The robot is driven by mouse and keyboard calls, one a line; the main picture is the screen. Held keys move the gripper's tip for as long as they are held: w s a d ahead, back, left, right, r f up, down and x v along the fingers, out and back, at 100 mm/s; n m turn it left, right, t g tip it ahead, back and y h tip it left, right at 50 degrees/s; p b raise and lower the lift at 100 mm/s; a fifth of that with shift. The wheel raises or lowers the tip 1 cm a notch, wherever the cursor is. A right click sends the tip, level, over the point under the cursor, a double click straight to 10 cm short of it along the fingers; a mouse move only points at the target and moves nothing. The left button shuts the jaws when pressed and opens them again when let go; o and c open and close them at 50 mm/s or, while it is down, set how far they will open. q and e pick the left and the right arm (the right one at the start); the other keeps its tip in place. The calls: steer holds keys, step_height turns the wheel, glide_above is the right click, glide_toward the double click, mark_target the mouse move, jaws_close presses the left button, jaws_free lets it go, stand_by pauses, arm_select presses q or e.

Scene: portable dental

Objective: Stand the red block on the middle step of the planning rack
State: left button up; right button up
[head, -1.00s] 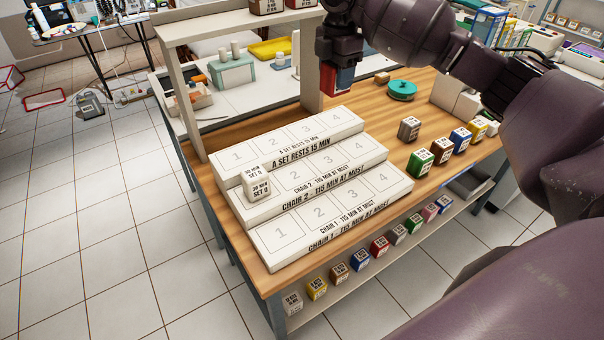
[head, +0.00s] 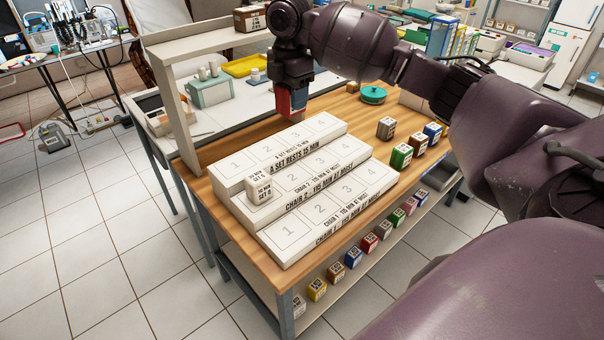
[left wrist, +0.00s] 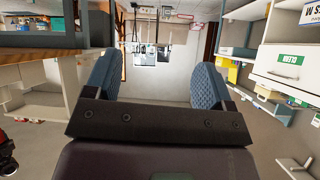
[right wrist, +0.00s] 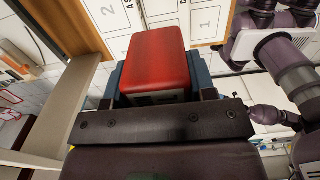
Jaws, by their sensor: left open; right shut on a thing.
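The red block (right wrist: 157,62) is between the fingers of my right gripper (head: 290,108), which is shut on it. In the head view the red block (head: 286,103) hangs above the back edge of the planning rack. The planning rack (head: 330,222) is a white stepped stand with three steps and numbered squares. A white block (head: 260,190) stands on square 1 of its middle step (head: 325,177); squares 2, 3 and 4 there are bare. My left gripper (left wrist: 157,85) is open and empty in the left wrist view, away from the bench.
Right of the rack stand a brown block (head: 386,128), a green block (head: 401,156) and other coloured blocks. A teal round lid (head: 373,94) lies behind them. A raised shelf (head: 215,38) on a post stands at the back left. Several blocks line the lower shelf (head: 330,297).

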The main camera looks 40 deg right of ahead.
steer(key=shift+a+f, duration=0.1)
steer(key=shift+f, duration=0.15)
step_height(320, 180, down, 19)
steer(key=shift+b, duration=1.25)
steer(key=shift+f, duration=0.3)
arm_select(q)
steer(key=shift+w+d+f, duration=0.1)
steer(key=shift+w+f, duration=0.2)
steer(key=shift+f, duration=0.35)
arm_select(e)
steer(key=shift+f, duration=0.15)
steer(key=o, duration=0.7)
arm_select(q)
steer(key=shift+s+f, duration=0.1)
steer(key=shift+f, duration=0.15)
arm_select(e)
steer(key=shift+o, duration=1.2)
